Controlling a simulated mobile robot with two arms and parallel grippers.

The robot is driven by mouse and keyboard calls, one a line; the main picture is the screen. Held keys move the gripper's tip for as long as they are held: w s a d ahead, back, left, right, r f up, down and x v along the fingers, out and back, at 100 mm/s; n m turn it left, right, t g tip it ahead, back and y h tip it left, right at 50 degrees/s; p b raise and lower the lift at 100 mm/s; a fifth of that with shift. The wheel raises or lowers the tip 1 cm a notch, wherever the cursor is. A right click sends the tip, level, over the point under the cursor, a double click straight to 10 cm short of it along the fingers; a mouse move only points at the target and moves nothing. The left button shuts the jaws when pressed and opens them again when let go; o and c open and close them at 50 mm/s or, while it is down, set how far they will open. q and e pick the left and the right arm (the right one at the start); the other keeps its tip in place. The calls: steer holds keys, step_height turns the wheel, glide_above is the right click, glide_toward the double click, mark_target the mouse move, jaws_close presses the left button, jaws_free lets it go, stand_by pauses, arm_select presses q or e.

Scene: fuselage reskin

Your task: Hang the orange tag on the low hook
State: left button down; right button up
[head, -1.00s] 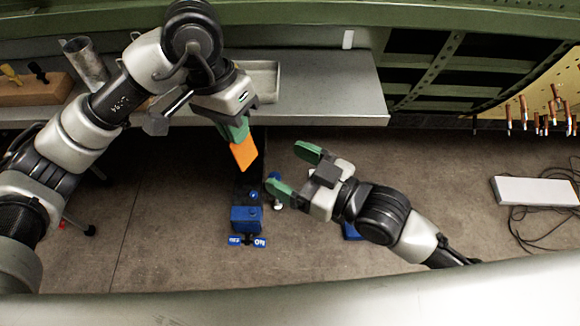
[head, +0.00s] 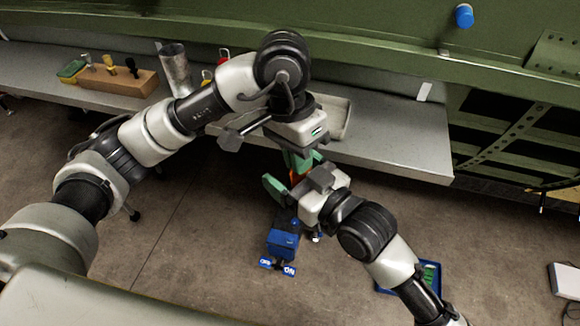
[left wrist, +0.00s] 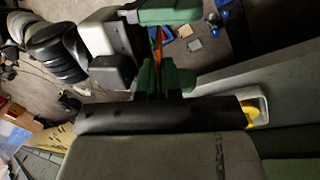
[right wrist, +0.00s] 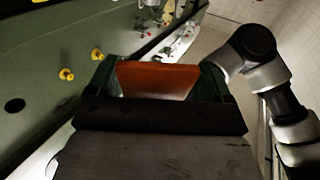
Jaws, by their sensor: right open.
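The orange tag (head: 296,178) shows as a small patch between my two grippers in the head view. My left gripper (head: 300,163) points down and is shut on the tag's upper end. My right gripper (head: 288,177) is open, with its fingers on either side of the tag. In the right wrist view the tag (right wrist: 157,80) spans the gap between the right fingers (right wrist: 157,84); I cannot tell whether they touch it. In the left wrist view the tag (left wrist: 158,38) is a thin edge beyond the left fingertips (left wrist: 163,74). I cannot make out the low hook.
A grey shelf (head: 400,140) runs below the green panel (head: 370,40), with a tray (head: 335,118), a metal cup (head: 174,68) and a wooden block (head: 118,80). A blue knob (head: 464,16) is on the panel. Yellow knobs (right wrist: 67,74) show in the right wrist view.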

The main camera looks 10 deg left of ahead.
steer(key=shift+w+a, duration=0.1)
steer(key=shift+a, duration=0.1)
steer(key=c, duration=1)
arm_select(q)
steer(key=c, duration=1.2)
jaws_free()
steer(key=shift+w, duration=0.1)
steer(key=shift+c, duration=0.2)
steer(key=shift+d, duration=0.1)
